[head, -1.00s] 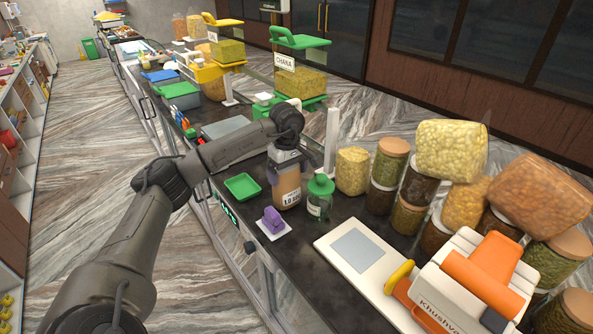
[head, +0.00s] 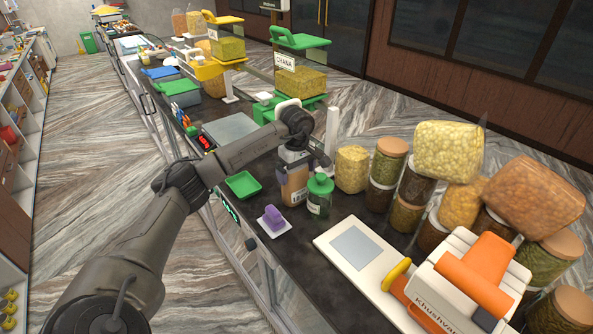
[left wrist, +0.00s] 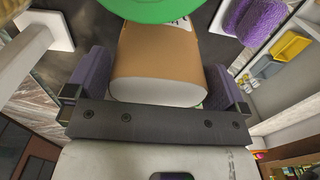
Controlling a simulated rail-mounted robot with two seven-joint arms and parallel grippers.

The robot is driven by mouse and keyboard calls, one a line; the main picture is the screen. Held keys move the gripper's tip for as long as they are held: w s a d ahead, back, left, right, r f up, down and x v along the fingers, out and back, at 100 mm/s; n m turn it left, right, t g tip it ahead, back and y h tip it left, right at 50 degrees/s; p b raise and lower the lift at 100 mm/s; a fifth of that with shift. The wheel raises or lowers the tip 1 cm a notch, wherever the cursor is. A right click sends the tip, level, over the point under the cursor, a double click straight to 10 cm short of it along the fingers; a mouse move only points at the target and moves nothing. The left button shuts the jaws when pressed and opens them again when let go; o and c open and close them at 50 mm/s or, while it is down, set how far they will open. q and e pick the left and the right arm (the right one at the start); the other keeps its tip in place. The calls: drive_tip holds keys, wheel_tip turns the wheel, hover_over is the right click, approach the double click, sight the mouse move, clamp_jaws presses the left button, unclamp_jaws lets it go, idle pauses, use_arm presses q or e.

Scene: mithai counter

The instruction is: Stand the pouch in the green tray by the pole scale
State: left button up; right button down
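The pouch (head: 293,188) is brown with a pale top and a weight label, upright in the head view. My left gripper (head: 300,160) holds it from above; in the left wrist view the pouch (left wrist: 158,60) fills the space between the two purple fingers. Whether its base touches the counter is hard to tell. The small green tray (head: 243,185) lies empty on the counter, left of the pouch. A white pole (head: 332,128) stands behind the gripper. A scale with a steel platter (head: 229,130) and red digits is farther back, partly hidden by my arm. My right gripper is out of view.
A green-lidded jar (head: 319,197) stands close to the pouch's right. A purple block (head: 273,217) sits on a white pad near the counter's front edge. Stacked jars (head: 388,160) and a white-and-orange machine (head: 475,280) fill the right side.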

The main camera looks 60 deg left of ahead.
use_arm(q)
drive_tip(key=shift+r, duration=0.5)
wheel_tip(320, 180, up, 6)
drive_tip(key=shift+w+f+b, duration=0.1)
drive_tip(key=shift+f+b, duration=0.1)
drive_tip(key=shift+b, duration=0.3)
wheel_tip(320, 180, up, 5)
drive_tip(key=shift+f+p, duration=0.15)
drive_tip(key=shift+p, duration=0.5)
drive_tip(key=shift+r, duration=0.4)
drive_tip(key=shift+c, duration=0.4)
drive_tip(key=shift+r, duration=0.15)
drive_tip(key=shift+c, duration=1.4)
